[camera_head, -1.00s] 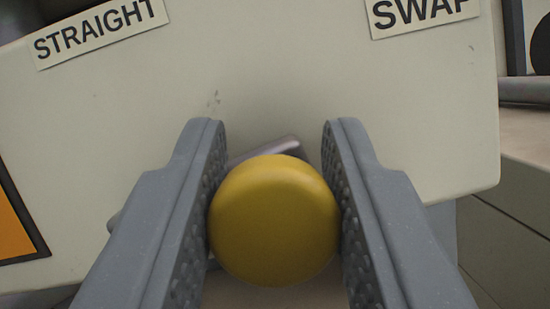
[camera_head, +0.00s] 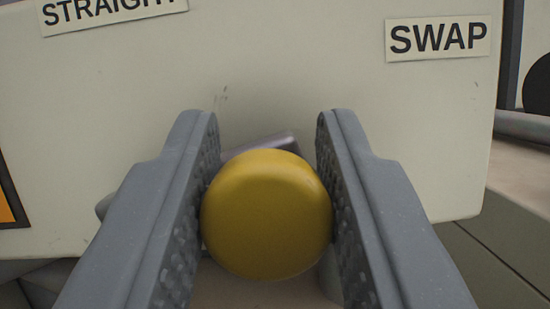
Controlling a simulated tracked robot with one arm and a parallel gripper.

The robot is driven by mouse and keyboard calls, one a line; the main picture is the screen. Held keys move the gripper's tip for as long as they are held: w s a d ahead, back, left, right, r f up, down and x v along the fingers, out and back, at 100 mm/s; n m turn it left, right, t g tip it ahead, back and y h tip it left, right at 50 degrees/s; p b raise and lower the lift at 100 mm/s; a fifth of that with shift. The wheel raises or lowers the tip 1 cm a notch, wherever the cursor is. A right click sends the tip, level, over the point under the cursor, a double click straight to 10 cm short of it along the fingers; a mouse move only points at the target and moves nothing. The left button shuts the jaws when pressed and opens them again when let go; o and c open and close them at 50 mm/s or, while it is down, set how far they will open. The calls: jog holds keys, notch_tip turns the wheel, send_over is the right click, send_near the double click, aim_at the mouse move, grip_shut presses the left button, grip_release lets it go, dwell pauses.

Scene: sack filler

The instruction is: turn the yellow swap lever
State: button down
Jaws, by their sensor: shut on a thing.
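The yellow knob of the swap lever (camera_head: 266,214) sits between my two grey fingers, low in the middle of the view. My gripper (camera_head: 268,190) is shut on the knob, with a finger against each side. A short piece of the metal lever arm (camera_head: 272,146) shows behind the knob; the rest of it is hidden. The cream panel (camera_head: 270,80) behind carries a SWAP label (camera_head: 438,38) at upper right and a STRAIGHT label (camera_head: 112,8) at upper left, cut by the top edge.
An orange sign with a dark border (camera_head: 8,200) is on the panel at the left edge. Right of the panel are a beige surface (camera_head: 520,178) and a dark round part (camera_head: 538,84). The panel's face above the knob is clear.

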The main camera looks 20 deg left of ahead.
jog(key=shift+a+f+n, duration=0.1)
jog(key=shift+a+n, duration=0.1)
jog(key=shift+n, duration=0.2)
dwell(1.0)
jog(key=c, duration=1.1)
grip_release()
jog(key=shift+w+a, duration=0.1)
jog(key=shift+w, duration=0.05)
jog(key=v, duration=1.3)
jog(key=shift+s+d, duration=0.3)
jog(key=shift+s, duration=0.05)
